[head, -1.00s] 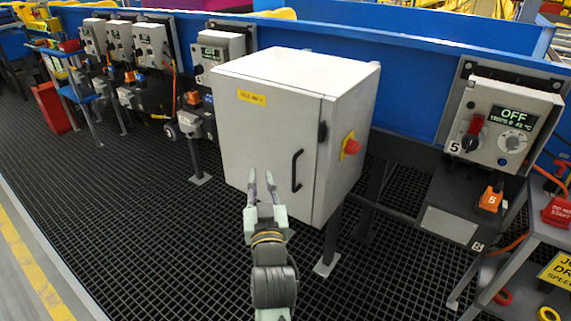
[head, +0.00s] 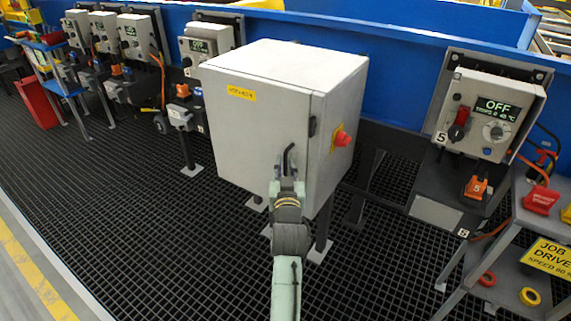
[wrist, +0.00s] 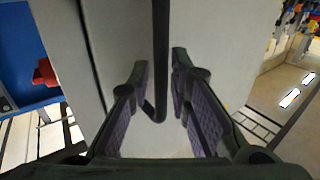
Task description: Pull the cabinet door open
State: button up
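The cabinet (head: 262,120) is a pale grey box, and its front door (head: 245,135) is shut. A black bar handle (head: 289,152) stands upright on the door near its right edge. My gripper (head: 287,183) is in front of the handle and hides its lower part in the head view. In the wrist view the handle (wrist: 160,55) runs down between the two purple-padded fingers of my gripper (wrist: 159,85). The fingers are apart, one on each side of the bar, with a gap visible. I cannot tell exactly how deep the bar sits between them.
A red knob (head: 342,138) sticks out of the cabinet's right side. More control boxes line the blue rail at left. The dark grated floor (head: 150,230) left of the cabinet is clear.

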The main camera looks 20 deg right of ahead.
jog(key=shift+w, duration=0.15)
jog(key=shift+c, duration=0.3)
grip_shut()
dwell(0.4)
